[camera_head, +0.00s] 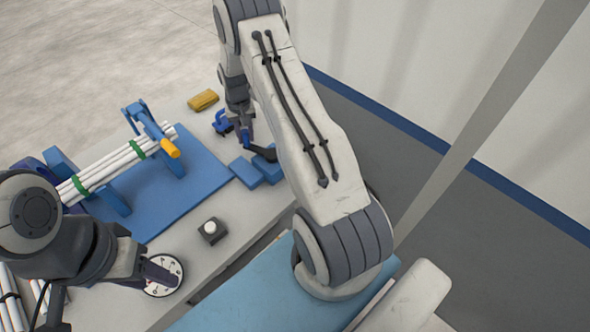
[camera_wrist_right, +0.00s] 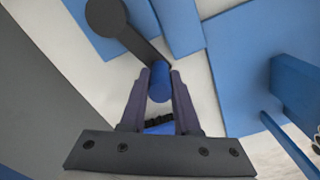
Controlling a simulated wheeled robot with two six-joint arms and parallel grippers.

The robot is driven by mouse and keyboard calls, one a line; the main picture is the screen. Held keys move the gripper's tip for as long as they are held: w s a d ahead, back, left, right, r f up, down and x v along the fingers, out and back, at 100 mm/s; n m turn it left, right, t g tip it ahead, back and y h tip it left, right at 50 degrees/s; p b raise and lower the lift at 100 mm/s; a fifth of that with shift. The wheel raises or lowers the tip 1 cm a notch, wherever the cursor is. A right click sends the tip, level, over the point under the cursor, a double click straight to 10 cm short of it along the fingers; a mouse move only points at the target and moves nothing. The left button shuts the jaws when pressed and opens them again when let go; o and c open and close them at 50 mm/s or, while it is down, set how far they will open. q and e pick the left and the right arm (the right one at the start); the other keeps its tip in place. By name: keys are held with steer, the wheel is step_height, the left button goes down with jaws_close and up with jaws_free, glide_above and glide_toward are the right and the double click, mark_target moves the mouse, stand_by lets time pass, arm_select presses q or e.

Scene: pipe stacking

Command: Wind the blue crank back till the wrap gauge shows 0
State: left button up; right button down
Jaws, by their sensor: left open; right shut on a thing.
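My right gripper (camera_head: 246,137) is shut on the blue grip of the crank. In the right wrist view the blue crank grip (camera_wrist_right: 160,82) sits between the two fingers, and the dark crank arm (camera_wrist_right: 140,44) runs up and left from it to a round hub. In the head view the dark crank arm (camera_head: 263,153) shows beside the blue blocks. The round white wrap gauge (camera_head: 166,287) is at the lower left. My left gripper (camera_head: 158,272) is open above it and hides part of its dial. I cannot read its value.
White pipes (camera_head: 110,168) with green bands lie in a blue cradle on a blue plate (camera_head: 205,172). An orange-tipped blue lever (camera_head: 160,137) stands at their far end. A yellow block (camera_head: 203,100), a blue clamp (camera_head: 221,122) and a dark box with a white button (camera_head: 211,230) are on the table.

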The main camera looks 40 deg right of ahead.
steer(key=shift+s+d+f, duration=0.1)
steer(key=shift+s+d, duration=0.15)
steer(key=shift+s, duration=0.1)
steer(key=shift+d, duration=0.1)
steer(key=d, duration=0.3)
steer(key=shift+w+d, duration=0.3)
steer(key=shift+w, duration=0.1)
steer(key=shift+d+b, duration=0.15)
steer(key=shift+b, duration=0.15)
steer(key=shift+s+d, duration=0.2)
steer(key=shift+d, duration=1.55)
steer(key=shift+d+r, duration=0.15)
steer(key=shift+r, duration=0.05)
